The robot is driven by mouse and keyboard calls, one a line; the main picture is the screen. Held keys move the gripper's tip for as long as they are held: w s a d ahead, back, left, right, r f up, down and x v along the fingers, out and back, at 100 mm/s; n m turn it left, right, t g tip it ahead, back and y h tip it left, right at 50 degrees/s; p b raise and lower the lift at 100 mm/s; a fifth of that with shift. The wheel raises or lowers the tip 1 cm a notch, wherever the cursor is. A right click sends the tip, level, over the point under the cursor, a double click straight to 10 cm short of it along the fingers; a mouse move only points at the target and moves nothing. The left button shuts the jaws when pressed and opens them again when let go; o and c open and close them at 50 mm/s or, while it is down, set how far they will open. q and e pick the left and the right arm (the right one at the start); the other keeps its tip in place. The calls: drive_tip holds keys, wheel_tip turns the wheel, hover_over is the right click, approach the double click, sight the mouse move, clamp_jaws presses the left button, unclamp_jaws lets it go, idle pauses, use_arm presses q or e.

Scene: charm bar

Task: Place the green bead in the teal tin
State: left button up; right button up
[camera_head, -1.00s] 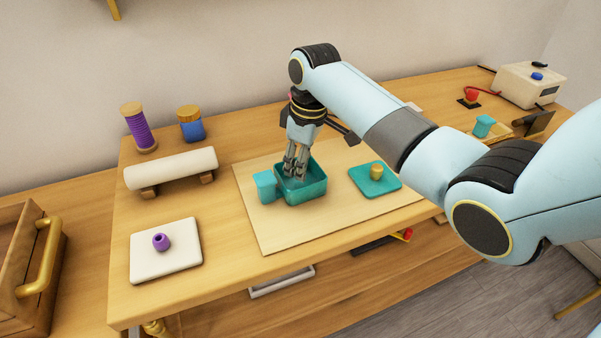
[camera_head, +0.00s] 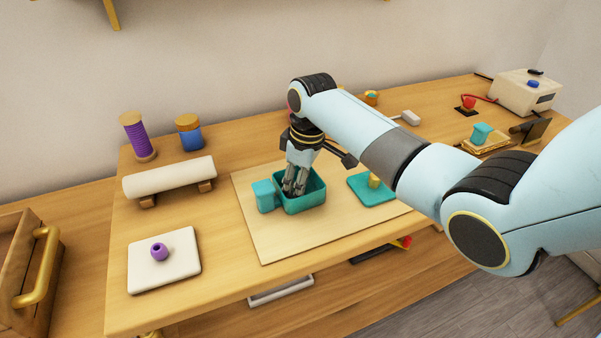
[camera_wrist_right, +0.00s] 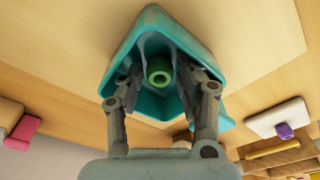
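The teal tin (camera_head: 316,203) is an open square box on the light board. My right gripper (camera_head: 294,190) points down into it, with its fingers inside the walls. In the right wrist view, the green bead (camera_wrist_right: 159,71) sits inside the tin (camera_wrist_right: 124,61), between and beyond the fingertips of my right gripper (camera_wrist_right: 160,80). The fingers are apart, with gaps visible on both sides of the bead. In the head view, the bead is hidden by the tin wall and fingers. My left gripper is not in view.
A teal tray (camera_head: 380,194) with a yellow bead (camera_head: 374,181) lies to the right. A purple bead (camera_head: 159,252) rests on a white pad (camera_head: 180,270). A white roll (camera_head: 170,179) lies behind it.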

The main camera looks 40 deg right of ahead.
wheel_tip(320, 180, up, 12)
drive_tip(key=s, duration=0.1)
drive_tip(key=shift+d, duration=0.4)
drive_tip(key=shift+s, duration=0.1)
